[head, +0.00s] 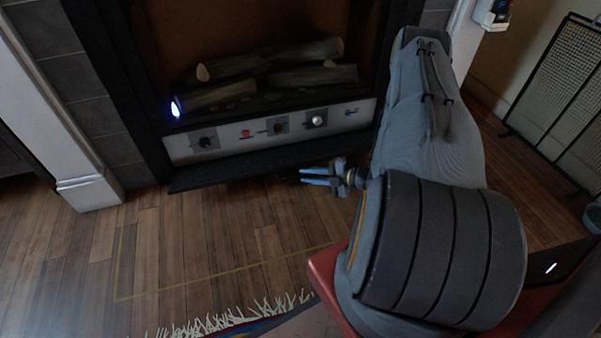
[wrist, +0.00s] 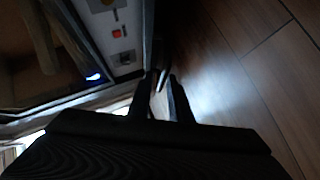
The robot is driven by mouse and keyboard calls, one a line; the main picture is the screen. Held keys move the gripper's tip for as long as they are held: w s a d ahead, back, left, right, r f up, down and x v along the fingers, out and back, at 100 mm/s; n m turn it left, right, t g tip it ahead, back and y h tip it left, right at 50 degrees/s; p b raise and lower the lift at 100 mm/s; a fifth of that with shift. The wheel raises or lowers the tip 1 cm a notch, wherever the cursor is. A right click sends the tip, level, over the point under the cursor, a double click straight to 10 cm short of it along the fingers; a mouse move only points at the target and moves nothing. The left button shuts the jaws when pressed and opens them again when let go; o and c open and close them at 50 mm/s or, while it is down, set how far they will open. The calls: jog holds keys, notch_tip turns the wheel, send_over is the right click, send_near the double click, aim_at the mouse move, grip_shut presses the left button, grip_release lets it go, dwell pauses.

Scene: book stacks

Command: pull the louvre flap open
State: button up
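The dark louvre flap (head: 240,168) lies folded outward below the fireplace's control panel (head: 275,130), whose knobs and buttons are exposed. Its front edge reaches out over the wood floor. My gripper (head: 304,176) is beside the flap's front edge, toward its right part, with its fingers pointing left in the head view. In the wrist view the two dark fingers (wrist: 164,84) stand apart with a gap between them, and nothing clear is held. A thin dark edge runs up by the fingertips there; I cannot tell whether they touch it.
Logs (head: 270,70) lie in the firebox above the panel, with a small blue flame (head: 175,106) at left. A fringed rug (head: 235,318) lies in front. A mesh screen (head: 560,90) stands at right. The wood floor (head: 190,240) at left is clear.

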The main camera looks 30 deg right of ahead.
jog(key=shift+s+d+r, duration=0.1)
jog(key=shift+s+d, duration=0.05)
jog(key=shift+s, duration=0.05)
jog(key=p+v, duration=0.6)
jog(key=v, duration=0.8)
jog(key=shift+w+r+p, duration=0.3)
jog(key=shift+p, duration=0.1)
dwell(0.8)
jog(key=shift+w+d, duration=0.1)
dwell(0.7)
